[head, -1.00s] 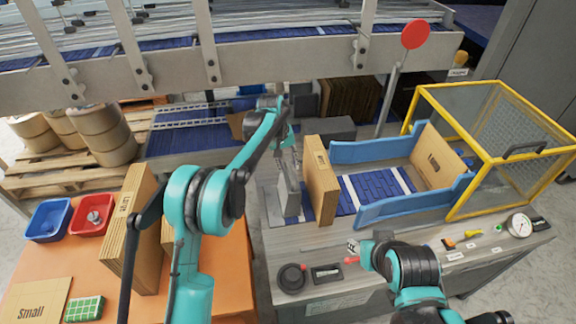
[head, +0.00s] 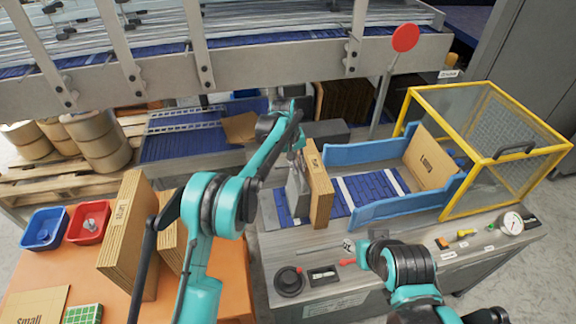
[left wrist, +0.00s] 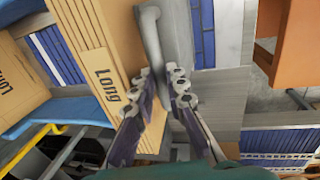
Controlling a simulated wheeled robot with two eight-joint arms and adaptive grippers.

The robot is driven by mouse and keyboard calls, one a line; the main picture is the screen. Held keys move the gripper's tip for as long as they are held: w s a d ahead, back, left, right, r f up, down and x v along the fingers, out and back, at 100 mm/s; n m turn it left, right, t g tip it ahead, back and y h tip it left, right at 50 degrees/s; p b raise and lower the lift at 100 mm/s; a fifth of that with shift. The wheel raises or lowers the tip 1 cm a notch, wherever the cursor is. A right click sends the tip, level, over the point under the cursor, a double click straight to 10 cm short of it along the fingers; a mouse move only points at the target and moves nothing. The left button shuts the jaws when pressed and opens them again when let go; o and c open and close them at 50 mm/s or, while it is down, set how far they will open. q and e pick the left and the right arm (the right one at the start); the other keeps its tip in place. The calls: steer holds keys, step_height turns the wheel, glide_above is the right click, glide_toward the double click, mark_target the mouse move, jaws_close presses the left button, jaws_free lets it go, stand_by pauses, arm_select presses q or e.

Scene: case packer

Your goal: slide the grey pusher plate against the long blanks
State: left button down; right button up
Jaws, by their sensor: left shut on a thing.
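The grey pusher plate (head: 297,190) stands upright on the machine bed, at the left end of the blue magazine. The long blanks (head: 319,188) stand upright as a brown stack just right of it. In the left wrist view the stack (left wrist: 98,45) reads "Long", and the grey plate (left wrist: 178,45) is close beside it; I cannot tell whether they touch over the full face. My left gripper (head: 297,150) is at the plate's top. In the left wrist view its fingers (left wrist: 162,88) are shut on the plate's handle.
Blue side rails (head: 375,149) flank the blue belt right of the stack. A cardboard blank (head: 432,158) stands at the yellow guard cage (head: 480,88). Brown blanks (head: 128,225) stand on the orange table at left. Panel controls (head: 289,281) line the front edge.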

arm_select(q)
steer(key=shift+a, duration=0.2)
steer(key=c, duration=1.5)
jaws_free()
steer(key=shift+c, duration=0.2)
steer(key=shift+a, duration=0.1)
